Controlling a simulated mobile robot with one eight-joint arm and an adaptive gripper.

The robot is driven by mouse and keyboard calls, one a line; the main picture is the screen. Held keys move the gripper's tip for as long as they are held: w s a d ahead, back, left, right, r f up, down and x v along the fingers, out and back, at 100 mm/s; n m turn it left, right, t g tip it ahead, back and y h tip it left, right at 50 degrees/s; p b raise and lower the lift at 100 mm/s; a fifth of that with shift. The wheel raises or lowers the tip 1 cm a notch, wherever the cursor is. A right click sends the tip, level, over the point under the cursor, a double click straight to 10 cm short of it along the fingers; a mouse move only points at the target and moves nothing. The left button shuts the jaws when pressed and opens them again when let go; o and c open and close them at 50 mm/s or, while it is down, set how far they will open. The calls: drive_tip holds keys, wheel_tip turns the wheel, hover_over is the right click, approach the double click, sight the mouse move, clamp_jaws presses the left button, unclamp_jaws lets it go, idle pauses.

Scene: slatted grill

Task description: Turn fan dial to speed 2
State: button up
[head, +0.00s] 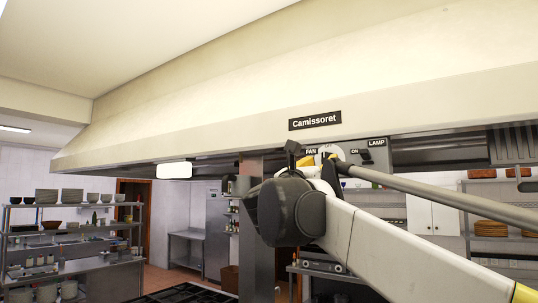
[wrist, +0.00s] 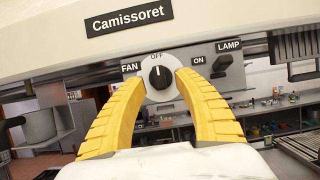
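The fan dial (wrist: 160,77) is a round pale disc with a black knob, on a grey panel under the hood. In the wrist view its knob mark points up toward the word OFF, and the FAN label is at its left. My gripper (wrist: 164,82) has two yellow fingers spread open, one on each side of the dial. I cannot tell whether the fingertips touch it. In the head view the dial (head: 333,152) is partly hidden behind my arm and gripper (head: 318,160).
The lamp switch (wrist: 222,64), a black toggle marked ON, is on the same panel right of the dial. The pale hood (head: 220,115) with its Camissoret sign (head: 315,120) runs above. A grey post (head: 257,250) stands below, near my arm. Shelves (head: 70,240) stand far left.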

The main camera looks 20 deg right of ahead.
sight(324, 159)
drive_tip(key=shift+p+x, duration=0.35)
drive_tip(key=shift+x, duration=1.6)
clamp_jaws()
drive_tip(key=shift+a, duration=0.1)
